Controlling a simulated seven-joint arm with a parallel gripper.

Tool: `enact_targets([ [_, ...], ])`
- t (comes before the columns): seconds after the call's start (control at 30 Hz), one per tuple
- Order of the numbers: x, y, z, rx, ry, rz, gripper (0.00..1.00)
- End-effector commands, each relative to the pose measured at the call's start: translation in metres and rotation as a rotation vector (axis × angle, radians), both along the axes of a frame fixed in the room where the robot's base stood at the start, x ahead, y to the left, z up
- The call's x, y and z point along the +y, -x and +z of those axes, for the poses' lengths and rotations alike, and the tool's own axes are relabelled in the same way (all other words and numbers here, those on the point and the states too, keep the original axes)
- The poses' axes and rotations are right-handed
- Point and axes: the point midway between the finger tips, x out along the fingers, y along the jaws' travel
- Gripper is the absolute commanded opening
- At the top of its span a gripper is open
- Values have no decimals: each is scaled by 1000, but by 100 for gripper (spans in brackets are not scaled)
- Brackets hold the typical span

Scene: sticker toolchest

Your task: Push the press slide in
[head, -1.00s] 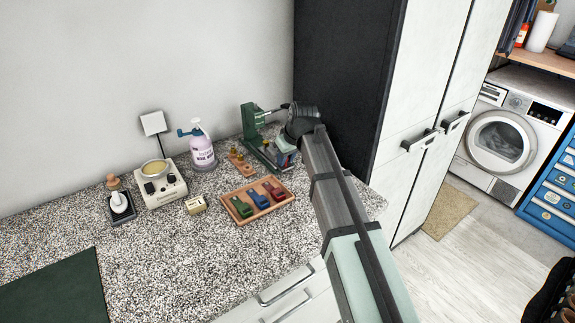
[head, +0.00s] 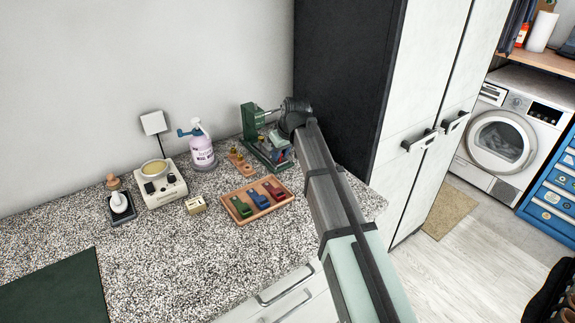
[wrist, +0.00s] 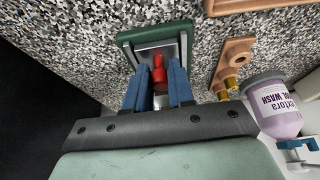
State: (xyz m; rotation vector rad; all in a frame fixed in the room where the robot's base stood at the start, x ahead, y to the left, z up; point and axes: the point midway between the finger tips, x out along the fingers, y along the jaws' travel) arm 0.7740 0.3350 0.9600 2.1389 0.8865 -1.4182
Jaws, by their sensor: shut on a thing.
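The green press (head: 250,122) stands at the back of the counter by the dark cabinet side. In the wrist view its green base (wrist: 185,30) frames a silver slide (wrist: 152,53). A red, rounded, knob-like part (wrist: 159,73) sits over the slide. My gripper (wrist: 159,79) has its blue fingers on both sides of the red part and is shut on it. In the head view my wrist and arm cover part of the press, and the red part cannot be made out there. How far in the slide sits is unclear.
A wooden tray (head: 236,217) with green, blue and red pieces lies in front of the press. A wooden holder (head: 240,165) and a wash bottle (head: 202,152) stand to its left. The dark cabinet side (head: 345,80) is close on the right.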

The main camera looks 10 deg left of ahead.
Motion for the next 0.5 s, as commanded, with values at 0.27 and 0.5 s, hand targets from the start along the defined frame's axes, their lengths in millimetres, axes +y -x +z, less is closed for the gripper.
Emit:
enact_targets([
  [0.27,7,-7,0,1,-1,0,6],
  [0.5,13,-13,0,0,-1,-1,6],
])
